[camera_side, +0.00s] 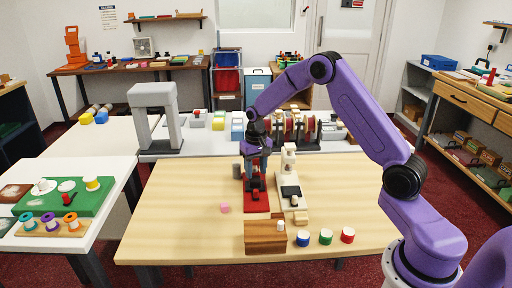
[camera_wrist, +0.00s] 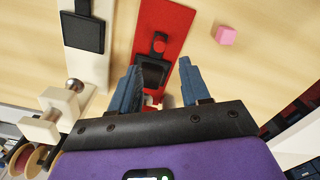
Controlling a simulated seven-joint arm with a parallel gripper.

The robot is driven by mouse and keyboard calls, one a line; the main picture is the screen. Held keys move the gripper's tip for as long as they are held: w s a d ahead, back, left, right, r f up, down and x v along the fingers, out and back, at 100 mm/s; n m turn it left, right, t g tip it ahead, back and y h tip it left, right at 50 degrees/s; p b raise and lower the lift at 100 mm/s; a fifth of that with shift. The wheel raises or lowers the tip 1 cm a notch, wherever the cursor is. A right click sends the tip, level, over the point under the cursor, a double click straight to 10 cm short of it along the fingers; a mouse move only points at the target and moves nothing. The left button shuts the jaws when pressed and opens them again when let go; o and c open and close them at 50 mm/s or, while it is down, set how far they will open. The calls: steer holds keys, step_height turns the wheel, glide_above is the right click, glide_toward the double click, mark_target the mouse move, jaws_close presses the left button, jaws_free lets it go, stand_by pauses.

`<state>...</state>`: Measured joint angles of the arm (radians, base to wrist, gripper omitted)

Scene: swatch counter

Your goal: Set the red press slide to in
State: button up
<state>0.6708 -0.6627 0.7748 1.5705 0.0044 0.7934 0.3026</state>
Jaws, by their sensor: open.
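The red press (camera_side: 257,205) stands on the wooden table below my gripper. In the wrist view its long red base (camera_wrist: 170,20) carries a black plate (camera_wrist: 152,72) and a round red knob (camera_wrist: 160,43). My gripper (camera_side: 256,172) is over the rear part of the red press, pointing down. In the wrist view my gripper (camera_wrist: 158,72) is open, with its blue fingers apart and the black plate showing between them. Nothing is seen held. The gripper and arm hide the upper rear of the press, and I cannot tell the slide's position.
A cream press (camera_side: 289,168) stands close at the right. A pink cube (camera_side: 224,208) lies at the left. A wooden block (camera_side: 262,238) stands in front, with blue (camera_side: 303,239), green (camera_side: 325,237) and red (camera_side: 347,235) topped pots beside it. The table's left front is clear.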

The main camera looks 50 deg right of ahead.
step_height(320, 180, up, 9)
glide_above(254, 199)
steer(key=d, duration=0.1)
steer(key=shift+w+d, duration=0.15)
steer(key=shift+d, duration=0.05)
steer(key=shift+a, duration=0.1)
steer(key=c, duration=0.7)
steer(key=shift+a+f+n, duration=0.25)
steer(key=shift+n, duration=0.45)
jaws_close()
steer(key=s+a+f+n+t+h, duration=0.1)
steer(key=s+a+f+n+h, duration=0.3)
steer(key=n, duration=0.8)
steer(key=w+a+f+n, duration=0.15)
steer(key=a+n, duration=0.45)
steer(key=n, duration=0.6)
steer(key=x, duration=1)
steer(key=shift+s+d+f, duration=0.2)
steer(key=shift+s, duration=0.1)
steer(key=shift+w+d, duration=0.2)
steer(key=shift+d, duration=0.35)
steer(key=shift+w+d, duration=0.2)
steer(key=shift+d, duration=0.35)
steer(key=shift+w+d, duration=0.25)
steer(key=shift+d, duration=0.5)
